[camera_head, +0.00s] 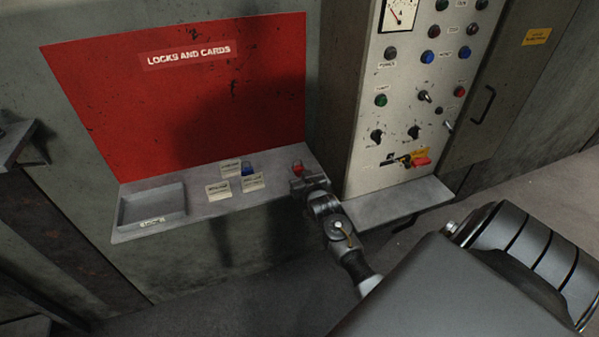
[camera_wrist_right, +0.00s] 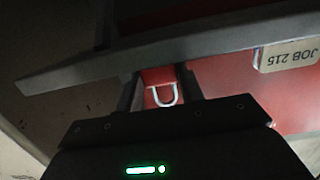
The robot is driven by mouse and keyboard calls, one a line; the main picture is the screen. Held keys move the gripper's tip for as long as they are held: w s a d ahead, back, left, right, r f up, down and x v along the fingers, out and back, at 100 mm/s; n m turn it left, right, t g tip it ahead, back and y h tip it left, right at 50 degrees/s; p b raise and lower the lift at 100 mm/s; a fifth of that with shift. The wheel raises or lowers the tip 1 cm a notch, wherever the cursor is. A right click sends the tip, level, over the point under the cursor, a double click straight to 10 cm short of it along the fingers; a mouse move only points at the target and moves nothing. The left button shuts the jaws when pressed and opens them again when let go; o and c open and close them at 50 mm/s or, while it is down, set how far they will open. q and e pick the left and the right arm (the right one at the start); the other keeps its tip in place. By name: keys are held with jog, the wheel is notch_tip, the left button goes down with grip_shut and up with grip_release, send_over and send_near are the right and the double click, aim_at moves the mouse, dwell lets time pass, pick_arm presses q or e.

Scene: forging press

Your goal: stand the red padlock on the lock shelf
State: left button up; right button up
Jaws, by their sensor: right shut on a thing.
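The red padlock (camera_head: 297,166) is at the right end of the lock shelf (camera_head: 205,209), in front of the red board. My right gripper (camera_head: 303,181) is shut on it, reaching in from the lower right. In the right wrist view the padlock (camera_wrist_right: 157,76) sits between the two fingers, its pale shackle (camera_wrist_right: 163,96) showing. The shelf edge (camera_wrist_right: 75,75) runs across that view close to the fingers. I cannot tell whether the padlock touches the shelf. My left gripper is not in view.
A blue padlock (camera_head: 249,169) stands on the shelf among several cards (camera_head: 217,190). A shallow tray (camera_head: 152,205) is at the left end. A control panel (camera_head: 385,130) with a ledge (camera_head: 395,202) stands to the right. A JOB 215 card (camera_wrist_right: 287,55) shows in the wrist view.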

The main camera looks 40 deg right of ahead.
jog(key=o, duration=1)
jog(key=shift+f, duration=0.15)
jog(key=shift+o, duration=0.2)
jog(key=shift+r, duration=0.25)
jog(key=shift+s+a+f, duration=0.15)
jog(key=shift+s, duration=0.2)
jog(key=b+v, duration=0.2)
jog(key=v, duration=0.9)
jog(key=shift+r, duration=0.3)
jog(key=shift+s, duration=0.1)
